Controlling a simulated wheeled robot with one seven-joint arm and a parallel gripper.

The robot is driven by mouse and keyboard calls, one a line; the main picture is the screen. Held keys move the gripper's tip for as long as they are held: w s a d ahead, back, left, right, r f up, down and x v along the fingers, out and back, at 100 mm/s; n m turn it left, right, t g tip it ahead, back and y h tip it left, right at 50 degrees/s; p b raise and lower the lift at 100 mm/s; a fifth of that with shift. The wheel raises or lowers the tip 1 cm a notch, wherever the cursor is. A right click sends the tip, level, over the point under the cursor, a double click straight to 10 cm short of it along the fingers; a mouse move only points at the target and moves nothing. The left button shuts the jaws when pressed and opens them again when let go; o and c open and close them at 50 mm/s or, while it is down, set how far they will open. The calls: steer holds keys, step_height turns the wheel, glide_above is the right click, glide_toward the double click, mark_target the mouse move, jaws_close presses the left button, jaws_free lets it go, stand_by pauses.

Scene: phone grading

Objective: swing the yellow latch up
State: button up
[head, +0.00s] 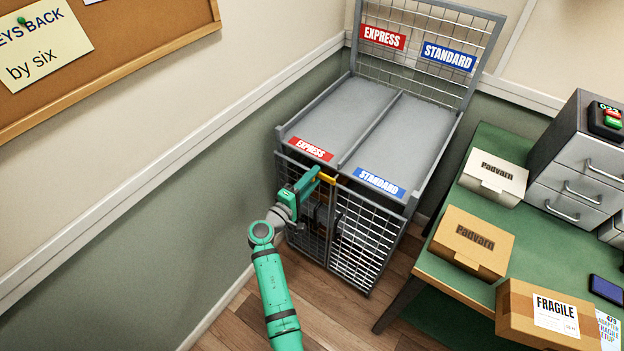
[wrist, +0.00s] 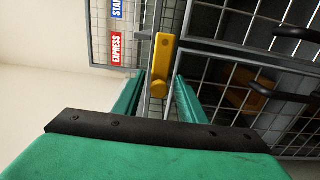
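The yellow latch (head: 327,179) lies roughly level across the top of the front doors of the grey mesh cage (head: 365,240), near their middle seam.
Black door handles (wrist: 295,38) stick out below the latch. The cage top has an EXPRESS bay (head: 345,110) and a STANDARD bay (head: 405,140), both empty. A green table (head: 455,245) with boxes stands to the right. A wall (head: 190,200) runs along the left.

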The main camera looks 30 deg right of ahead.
steer(key=v, duration=1.1)
steer(key=shift+d+f, duration=0.1)
